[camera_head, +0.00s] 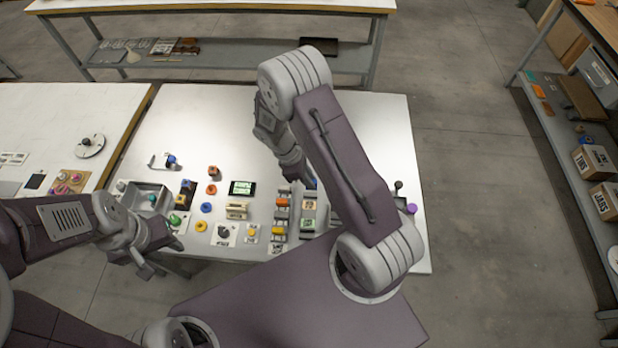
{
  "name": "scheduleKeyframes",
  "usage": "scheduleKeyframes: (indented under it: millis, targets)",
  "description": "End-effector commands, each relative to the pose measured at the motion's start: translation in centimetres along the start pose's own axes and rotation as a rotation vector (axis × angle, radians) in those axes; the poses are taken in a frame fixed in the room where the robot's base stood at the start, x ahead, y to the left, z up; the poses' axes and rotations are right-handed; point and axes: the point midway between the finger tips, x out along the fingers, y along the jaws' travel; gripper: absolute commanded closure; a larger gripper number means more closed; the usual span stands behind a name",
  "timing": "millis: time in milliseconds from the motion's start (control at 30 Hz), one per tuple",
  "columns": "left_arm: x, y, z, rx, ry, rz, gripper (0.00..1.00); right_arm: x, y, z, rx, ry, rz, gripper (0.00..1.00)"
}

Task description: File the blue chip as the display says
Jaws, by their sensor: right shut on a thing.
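My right gripper (308,179) is shut on a small blue thing (311,184), which looks like the blue chip. Most of it is hidden by the fingers. It is over the table near the top end of a narrow grey rack (308,222). A second narrow rack (280,217) with orange and yellow pieces stands to its left. The display (242,188) is a dark panel with a lit green area; its text is too small to read. My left gripper (158,256) is at the table's front edge, empty, with its fingers apart.
A black lever (398,188) and a purple piece (411,209) are at the right. The table's far part is clear.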

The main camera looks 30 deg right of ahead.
Motion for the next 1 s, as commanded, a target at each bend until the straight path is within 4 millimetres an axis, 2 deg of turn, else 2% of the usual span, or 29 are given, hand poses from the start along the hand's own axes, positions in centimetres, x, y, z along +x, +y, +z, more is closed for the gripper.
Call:
scheduleKeyframes:
  millis: [300,500,1000]
  targets:
    - [2.4,-0.1,0.3,0.000,0.000,0.000,0.64,3.1,0.0,-1.3,-0.001,0.001,0.000,1.00]
    - [3.4,-0.1,0.4,0.000,0.000,0.000,0.64,4.4,0.1,-1.9,0.000,0.001,0.001,1.00]
    - [3.4,-0.1,0.4,0.000,0.000,0.000,0.64,4.5,0.1,-1.9,0.000,0.001,0.001,1.00]
